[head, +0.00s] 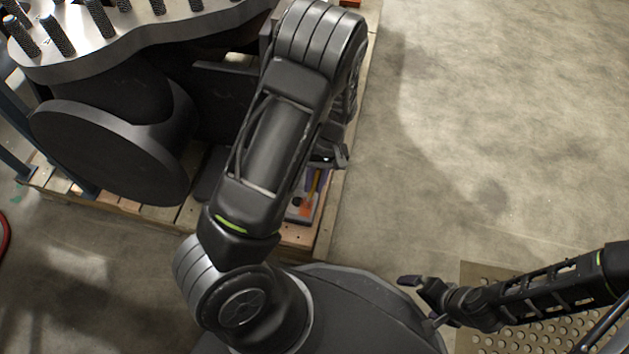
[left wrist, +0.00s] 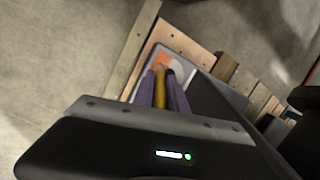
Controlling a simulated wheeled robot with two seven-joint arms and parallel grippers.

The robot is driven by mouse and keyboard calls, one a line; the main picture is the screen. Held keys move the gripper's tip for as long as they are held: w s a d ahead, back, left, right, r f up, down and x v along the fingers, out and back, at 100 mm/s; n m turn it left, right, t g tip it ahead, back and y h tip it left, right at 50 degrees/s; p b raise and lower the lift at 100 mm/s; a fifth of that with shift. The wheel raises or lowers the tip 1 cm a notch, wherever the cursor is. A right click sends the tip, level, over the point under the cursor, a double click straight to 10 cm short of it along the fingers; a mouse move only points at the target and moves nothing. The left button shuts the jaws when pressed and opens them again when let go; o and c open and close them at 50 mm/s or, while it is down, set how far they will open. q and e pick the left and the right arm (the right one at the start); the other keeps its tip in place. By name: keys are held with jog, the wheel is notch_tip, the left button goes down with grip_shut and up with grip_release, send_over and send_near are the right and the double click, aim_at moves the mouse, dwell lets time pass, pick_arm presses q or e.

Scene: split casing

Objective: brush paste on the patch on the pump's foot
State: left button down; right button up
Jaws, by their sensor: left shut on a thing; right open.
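My left gripper (head: 330,156) is shut on the brush, whose yellow-orange handle (head: 314,184) points down toward the pump's foot (head: 322,203). In the left wrist view the handle (left wrist: 160,86) stands between the two fingers (left wrist: 161,95). Beyond the fingertips an orange area (left wrist: 160,61) lies beside a pale grey area on the foot. I cannot tell which part is patch and which is paste. The brush's tip is not clear, so contact with the patch cannot be told. My right gripper (head: 424,300) is open and empty, low at the right, away from the foot.
The large dark pump (head: 110,140) with a studded flange (head: 140,45) stands on a wooden pallet (head: 165,214), left of my left arm. My left arm hides part of the pump and pallet. Open concrete floor (head: 500,130) lies to the right. A perforated plate (head: 500,340) lies under my right arm.

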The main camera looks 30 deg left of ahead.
pick_arm(q)
jog(key=shift+f, duration=0.2)
jog(key=shift+w, duration=0.1)
jog(key=shift+w+a+r, duration=0.1)
jog(key=shift+w+a, duration=0.15)
jog(key=shift+w, duration=0.35)
jog(key=shift+w+a, duration=0.2)
jog(key=shift+w, duration=0.35)
jog(key=shift+s, duration=0.1)
jog(key=shift+s+d+r+p, duration=0.1)
jog(key=shift+s+d+p, duration=0.1)
jog(key=shift+s, duration=0.3)
jog(key=shift+s+d+p, duration=0.2)
jog(key=shift+s, duration=0.25)
jog(key=s, duration=0.1)
jog(key=s+d+p, duration=0.1)
jog(key=shift+s, duration=0.4)
jog(key=shift+w+a+f+b, duration=0.1)
jog(key=shift+w+a+b, duration=0.15)
jog(key=shift+w, duration=0.55)
jog(key=shift+w+a+f+b, duration=0.1)
jog(key=shift+w+a, duration=0.25)
jog(key=shift+w, duration=0.5)
jog(key=shift+w+a+b, duration=0.2)
jog(key=shift+w+a, duration=0.1)
jog(key=shift+w, duration=0.5)
